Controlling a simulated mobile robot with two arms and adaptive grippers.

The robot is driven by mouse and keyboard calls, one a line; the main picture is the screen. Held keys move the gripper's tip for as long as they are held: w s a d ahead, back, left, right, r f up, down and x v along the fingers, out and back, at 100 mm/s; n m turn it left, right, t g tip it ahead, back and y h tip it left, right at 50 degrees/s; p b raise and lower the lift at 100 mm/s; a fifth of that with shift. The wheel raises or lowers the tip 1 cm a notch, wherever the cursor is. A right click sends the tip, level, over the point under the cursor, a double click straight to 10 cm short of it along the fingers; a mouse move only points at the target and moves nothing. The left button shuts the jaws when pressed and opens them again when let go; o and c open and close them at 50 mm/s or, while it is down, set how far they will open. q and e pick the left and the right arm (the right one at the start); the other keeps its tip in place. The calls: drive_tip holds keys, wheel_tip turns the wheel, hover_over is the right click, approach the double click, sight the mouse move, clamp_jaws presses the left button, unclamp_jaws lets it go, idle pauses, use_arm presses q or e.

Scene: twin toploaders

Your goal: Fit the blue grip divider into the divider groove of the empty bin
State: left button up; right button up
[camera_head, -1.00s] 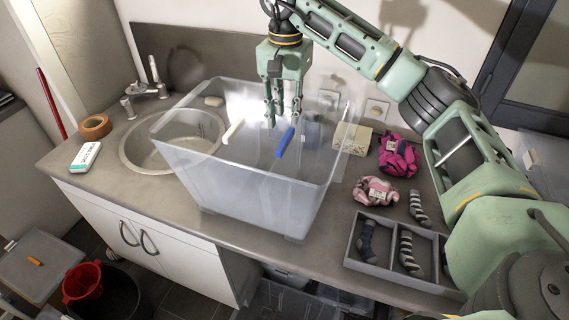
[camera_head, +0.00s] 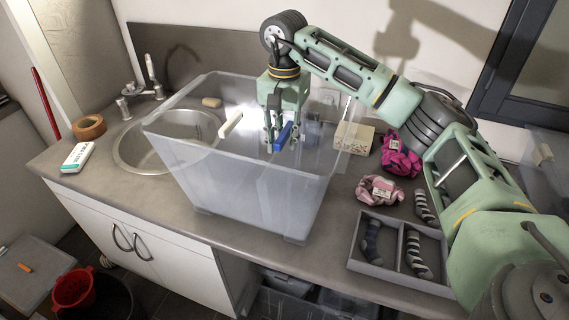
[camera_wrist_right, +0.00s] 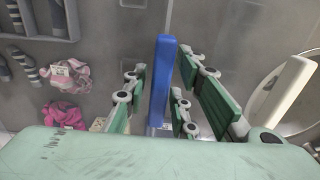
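The blue grip (camera_head: 284,137) of the divider shows as a short bar within the outline of a large clear bin (camera_head: 240,190) on the counter. Its panel is see-through and hard to make out. My right gripper (camera_head: 275,143) points down over the bin at the blue grip. In the right wrist view the blue grip (camera_wrist_right: 162,85) lies between the spread fingers of my right gripper (camera_wrist_right: 165,98), with gaps on both sides. A white bar (camera_head: 230,124) sits to the left of the blue grip; it also shows in the wrist view (camera_wrist_right: 280,92). I cannot make out a groove. My left gripper is out of view.
Right of the bin are a patterned box (camera_head: 354,137), pink cloths (camera_head: 378,189) and a grey tray (camera_head: 365,268) with striped socks.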

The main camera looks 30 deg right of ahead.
sight(285, 152)
drive_tip(key=shift+f+p, duration=0.65)
drive_tip(key=shift+f, duration=1.7)
clamp_jaws()
